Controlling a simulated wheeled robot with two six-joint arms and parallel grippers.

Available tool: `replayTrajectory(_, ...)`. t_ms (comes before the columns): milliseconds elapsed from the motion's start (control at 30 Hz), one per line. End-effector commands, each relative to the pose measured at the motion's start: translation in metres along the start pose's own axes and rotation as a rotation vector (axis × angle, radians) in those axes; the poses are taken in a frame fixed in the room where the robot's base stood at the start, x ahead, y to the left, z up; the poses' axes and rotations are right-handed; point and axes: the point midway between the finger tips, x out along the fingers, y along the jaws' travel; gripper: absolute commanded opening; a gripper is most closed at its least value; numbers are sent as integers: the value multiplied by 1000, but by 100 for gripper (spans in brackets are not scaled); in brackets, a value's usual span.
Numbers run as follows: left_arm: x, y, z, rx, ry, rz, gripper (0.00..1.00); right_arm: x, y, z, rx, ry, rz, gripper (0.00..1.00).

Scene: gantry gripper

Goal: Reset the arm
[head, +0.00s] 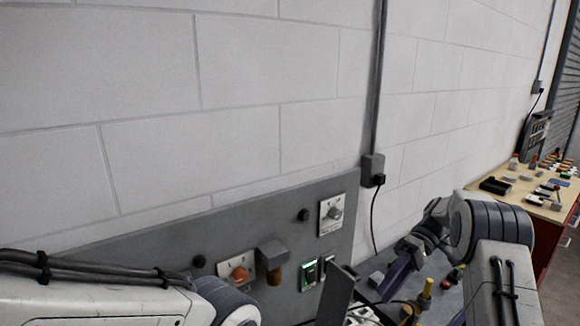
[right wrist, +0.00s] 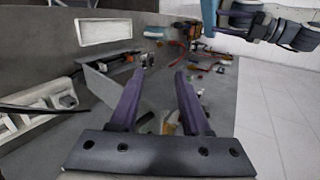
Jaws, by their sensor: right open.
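My right arm comes in from the right in the head view, bent over the bench. Its gripper (head: 396,278) shows purple fingers at the lower right, partly hidden by the arm. In the right wrist view the right gripper (right wrist: 159,76) has two purple fingers well apart. Nothing is held between them; the bench and small items show beyond the gap. My left arm enters at the lower left of the head view, and its gripper is outside that frame.
A grey wall panel (head: 180,240) carries an orange knob (head: 240,274), a rotary switch (head: 331,214) and a green-lit switch (head: 309,274). A grey upright plate (head: 337,294) stands in front. A wooden-topped table (head: 520,198) with many small items is at the far right.

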Motion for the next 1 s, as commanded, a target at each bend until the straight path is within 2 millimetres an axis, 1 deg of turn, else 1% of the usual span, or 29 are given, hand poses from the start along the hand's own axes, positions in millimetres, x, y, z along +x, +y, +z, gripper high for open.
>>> replayTrajectory(33, 5, 0, 0, 0, 1, 0, 50, 7, -4, -4, 7, -14, 19, 47)
replayTrajectory(167, 12, -1, 1, -1, 1, 0, 50, 26, -13, -12, 36, -45, 77, 47)
replayTrajectory(267, 20, -1, 1, -1, 1, 0, 50, 45, -22, -17, 63, -71, 134, 47)
replayTrajectory(367, 29, -2, 2, -1, 1, 0, 50, 68, -32, -20, 90, -99, 206, 47)
replayTrajectory(467, 41, -3, 2, -2, 1, 0, 50, 97, -43, -21, 116, -124, 295, 47)
replayTrajectory(567, 57, -4, 3, -2, 1, 0, 50, 136, -54, -15, 134, -145, 417, 47)
replayTrajectory(600, 64, -5, 4, -3, 1, 0, 50, 155, -59, -10, 136, -149, 474, 47)
replayTrajectory(667, 76, -5, 4, -3, 1, 0, 50, 182, -63, 0, 135, -146, 564, 47)
replayTrajectory(700, 83, -6, 4, -4, 1, 0, 50, 200, -65, 9, 129, -140, 622, 47)
replayTrajectory(767, 94, -7, 5, -4, 1, 0, 50, 225, -66, 24, 113, -122, 702, 47)
replayTrajectory(800, 100, -7, 5, -4, 1, 0, 50, 240, -65, 35, 96, -105, 752, 47)
replayTrajectory(900, 116, -8, 6, -5, 1, 0, 50, 274, -58, 62, 47, -51, 852, 47)
replayTrajectory(1000, 127, -9, 7, -6, 1, 0, 50, 297, -48, 84, -6, 6, 914, 47)
